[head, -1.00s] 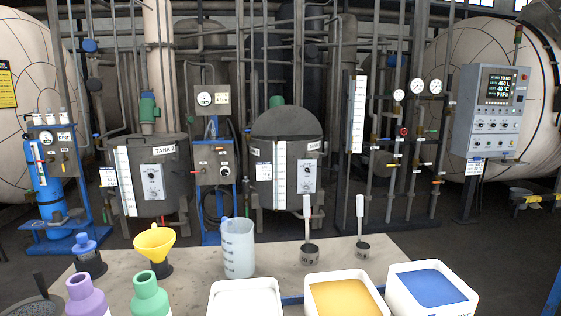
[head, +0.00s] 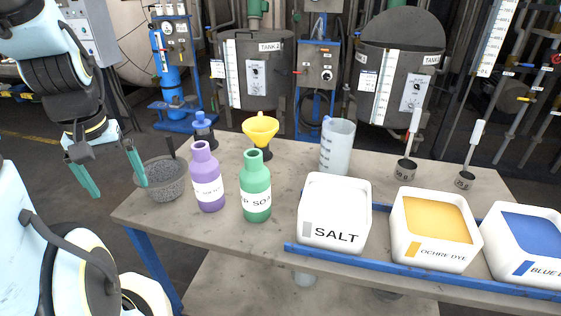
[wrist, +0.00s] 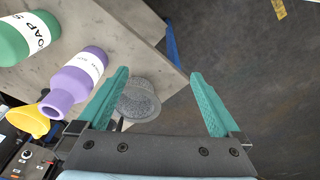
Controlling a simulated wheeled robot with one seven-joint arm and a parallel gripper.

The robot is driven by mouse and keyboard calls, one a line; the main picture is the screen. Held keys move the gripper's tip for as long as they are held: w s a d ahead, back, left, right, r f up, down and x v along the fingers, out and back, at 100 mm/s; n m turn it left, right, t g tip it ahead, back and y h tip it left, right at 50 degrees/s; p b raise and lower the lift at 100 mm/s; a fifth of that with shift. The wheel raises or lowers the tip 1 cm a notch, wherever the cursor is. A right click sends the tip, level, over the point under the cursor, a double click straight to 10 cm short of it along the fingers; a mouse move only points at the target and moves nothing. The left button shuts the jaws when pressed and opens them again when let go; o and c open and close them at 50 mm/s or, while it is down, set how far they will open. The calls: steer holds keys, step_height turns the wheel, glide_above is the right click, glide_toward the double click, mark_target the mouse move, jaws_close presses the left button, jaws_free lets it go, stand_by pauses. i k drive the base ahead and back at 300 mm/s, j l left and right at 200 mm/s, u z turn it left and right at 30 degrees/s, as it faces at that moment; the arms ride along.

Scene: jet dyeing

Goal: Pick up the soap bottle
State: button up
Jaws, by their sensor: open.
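The soap bottle (head: 255,190) is green with a white label partly reading "P SOA". It stands upright on the table, right of a purple bottle (head: 206,178). In the wrist view the soap bottle (wrist: 25,36) shows at the upper left, cut by the frame edge, with the purple bottle (wrist: 75,82) between it and my gripper. My gripper (head: 111,172) is open and empty at the table's left end, left of both bottles. Its green fingers spread wide in the wrist view (wrist: 163,95), over the table corner and floor.
A grey mortar-like bowl (head: 163,181) stands at the table's left edge, close to my gripper. A yellow funnel (head: 261,130) and a clear jug (head: 337,147) stand behind the bottles. A salt tub (head: 335,215) and an ochre dye tub (head: 434,231) stand to the right.

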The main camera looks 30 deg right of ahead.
mark_target(254, 177)
steer(key=l+u, duration=0.1)
steer(key=u, duration=0.25)
steer(key=k+u, duration=0.1)
steer(key=u, duration=0.25)
steer(key=k+l+u, duration=0.1)
steer(key=u, duration=0.25)
steer(key=k+l+u, duration=0.1)
steer(key=k+u, duration=0.2)
steer(key=k, duration=0.2)
steer(key=k+u, duration=0.3)
steer(key=k, duration=0.55)
